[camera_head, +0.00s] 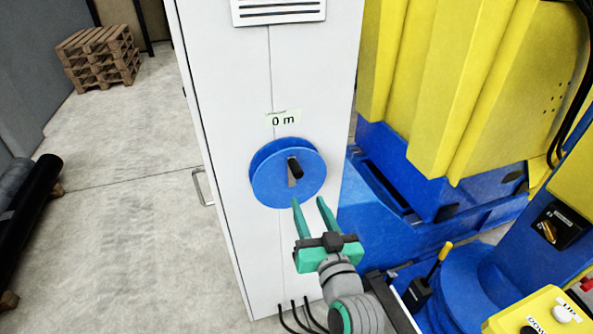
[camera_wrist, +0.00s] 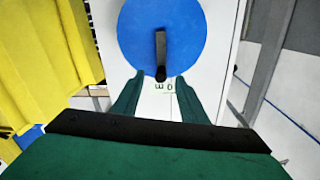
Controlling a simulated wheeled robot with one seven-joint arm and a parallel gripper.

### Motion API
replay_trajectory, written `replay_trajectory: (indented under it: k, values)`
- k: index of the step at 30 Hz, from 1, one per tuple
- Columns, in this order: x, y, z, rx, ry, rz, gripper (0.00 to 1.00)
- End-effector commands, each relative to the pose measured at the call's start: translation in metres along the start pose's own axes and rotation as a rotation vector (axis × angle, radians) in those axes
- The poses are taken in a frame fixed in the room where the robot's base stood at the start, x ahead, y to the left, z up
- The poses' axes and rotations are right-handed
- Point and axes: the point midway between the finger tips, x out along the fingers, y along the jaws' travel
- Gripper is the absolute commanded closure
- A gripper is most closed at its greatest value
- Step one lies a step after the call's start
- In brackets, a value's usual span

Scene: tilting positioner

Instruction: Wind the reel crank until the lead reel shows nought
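The blue lead reel (camera_head: 265,180) is mounted on the side of a white cabinet. Its black crank handle (camera_head: 294,168) sticks out from the disc. The crank arm also shows in the wrist view (camera_wrist: 160,50), lying along the disc with its knob near the rim. A label (camera_head: 284,119) above the reel reads "0 m". My gripper (camera_head: 311,201) is open and empty, with its green fingers pointing at the lower part of the reel. In the wrist view the fingertips lie on either side of the crank knob's line, and I see no contact.
The white cabinet (camera_head: 228,110) has a side handle at left and black cables at its foot. A yellow and blue machine (camera_head: 440,90) stands close at right. A control box (camera_head: 545,312) with buttons is at lower right.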

Motion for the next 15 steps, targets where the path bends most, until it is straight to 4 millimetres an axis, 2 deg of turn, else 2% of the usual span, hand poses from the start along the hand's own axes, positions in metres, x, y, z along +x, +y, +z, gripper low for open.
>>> replay_trajectory:
  k: [1,3,8,15]
  values:
    - [0.002,-0.001,-0.01,-0.011,0.004,-0.01,0.61]
    - [0.003,-0.001,-0.017,-0.021,0.003,-0.02,0.61]
    - [0.009,-0.002,-0.023,-0.028,0.002,-0.028,0.61]
    - [0.042,-0.002,-0.023,-0.029,0.003,-0.027,0.61]
